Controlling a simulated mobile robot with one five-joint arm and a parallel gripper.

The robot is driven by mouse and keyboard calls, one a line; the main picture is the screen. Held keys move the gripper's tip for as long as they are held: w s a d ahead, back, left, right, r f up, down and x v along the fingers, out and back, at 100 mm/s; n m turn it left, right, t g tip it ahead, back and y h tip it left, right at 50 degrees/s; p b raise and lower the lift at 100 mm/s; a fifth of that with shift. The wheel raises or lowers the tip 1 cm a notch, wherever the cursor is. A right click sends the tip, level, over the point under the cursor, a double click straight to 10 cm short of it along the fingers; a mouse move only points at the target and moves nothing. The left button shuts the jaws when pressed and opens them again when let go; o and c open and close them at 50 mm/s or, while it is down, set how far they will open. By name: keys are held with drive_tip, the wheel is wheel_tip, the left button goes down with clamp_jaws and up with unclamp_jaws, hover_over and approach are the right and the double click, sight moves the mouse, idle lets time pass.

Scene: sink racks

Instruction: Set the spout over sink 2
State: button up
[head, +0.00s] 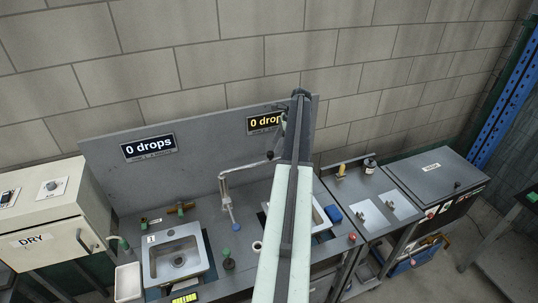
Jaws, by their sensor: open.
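The spout (246,167) is a thin pale pipe between the two sinks. It rises from the deck near a blue piece and bends right toward a small dark part beside my arm. Whether its outlet is over sink 2 cannot be told. Sink 1 (160,248), marked "1", is the steel basin at left. Sink 2 (322,217) is mostly hidden behind my arm; only its right part shows clearly. My arm crosses the middle of the head view and reaches up near the right display. My gripper's fingers are hidden behind the arm, so their distance from the spout is unclear.
The left display (149,147) and right display (264,123) read "0 drops", the latter partly covered. A grey back panel (200,165) stands behind the deck. A "DRY" cabinet (48,225) is at left.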

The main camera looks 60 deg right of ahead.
sight(271, 152)
drive_tip(key=b+x, duration=0.5)
drive_tip(key=x, duration=0.2)
drive_tip(key=shift+r, duration=0.2)
clamp_jaws()
idle(0.9)
